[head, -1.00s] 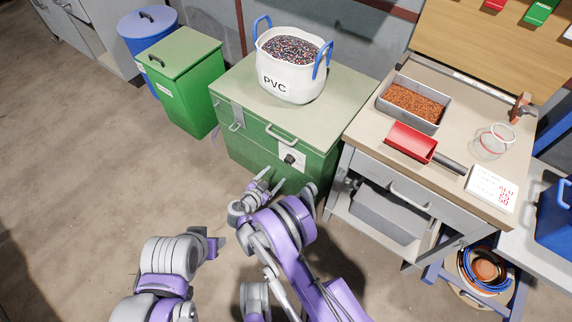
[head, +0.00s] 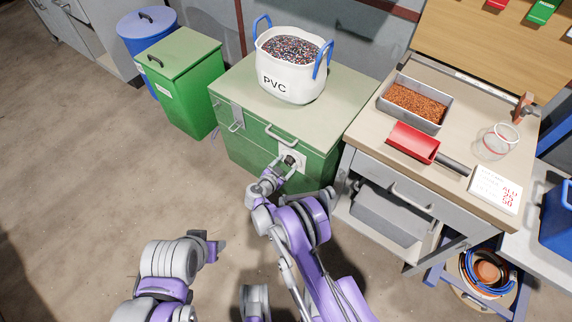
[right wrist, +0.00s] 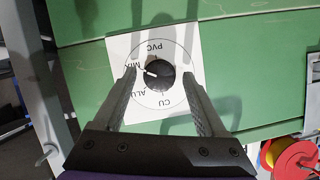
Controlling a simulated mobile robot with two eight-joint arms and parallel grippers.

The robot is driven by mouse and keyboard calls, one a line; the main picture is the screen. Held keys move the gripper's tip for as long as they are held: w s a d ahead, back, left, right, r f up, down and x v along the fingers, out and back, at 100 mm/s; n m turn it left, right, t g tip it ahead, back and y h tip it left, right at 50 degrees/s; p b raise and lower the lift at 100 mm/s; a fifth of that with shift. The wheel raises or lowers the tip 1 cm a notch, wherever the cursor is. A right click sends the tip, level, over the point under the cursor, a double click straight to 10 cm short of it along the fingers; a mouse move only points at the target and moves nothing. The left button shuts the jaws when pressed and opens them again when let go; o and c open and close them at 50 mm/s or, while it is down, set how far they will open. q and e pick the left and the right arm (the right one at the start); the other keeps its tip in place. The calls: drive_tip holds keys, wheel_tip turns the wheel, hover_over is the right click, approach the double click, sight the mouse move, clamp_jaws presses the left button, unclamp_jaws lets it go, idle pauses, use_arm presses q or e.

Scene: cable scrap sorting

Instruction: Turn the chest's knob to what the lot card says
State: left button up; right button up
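The green chest (head: 250,150) has a black knob (head: 289,160) on a white dial plate on its front. In the right wrist view the knob (right wrist: 159,75) sits in a dial (right wrist: 120,50) lettered PVC, MIX, ALU and CU. Its white mark points left, towards MIX. My right gripper (head: 281,168) is at the dial; in the wrist view its two fingers (right wrist: 158,72) stand open on either side of the knob, with gaps. The lot card (head: 494,190) on the bench reads ALU in red, with numbers below. My left gripper (head: 217,246) hangs low, away from the chest.
A white PVC bag (head: 290,80) of granules stands on the chest lid. The workbench (head: 460,95) at right holds a metal tray (head: 437,119), a red scoop (head: 412,143) and a glass jar (head: 494,145). Green (head: 195,95) and blue bins stand left. The floor in front is clear.

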clamp_jaws()
drive_tip(key=shift+a+f+n+g+h+b, duration=0.1)
drive_tip(key=shift+n+g+h+b, duration=0.4)
drive_tip(key=shift+n+b, duration=0.6)
drive_tip(key=n+h+b, duration=0.1)
drive_tip(key=n+b, duration=0.1)
drive_tip(key=shift+w+a+g+h+b, duration=0.1)
drive_tip(key=shift+w+g+h+b, duration=0.05)
drive_tip(key=shift+g+h+b, duration=0.2)
drive_tip(key=shift+n+g+h+b, duration=0.35)
drive_tip(key=shift+n+h+b, duration=0.3)
drive_tip(key=shift+n+b, duration=0.55)
drive_tip(key=shift+a+n+h+b, duration=0.1)
drive_tip(key=shift+n+h+b, duration=0.3)
drive_tip(key=shift+n+b, duration=0.25)
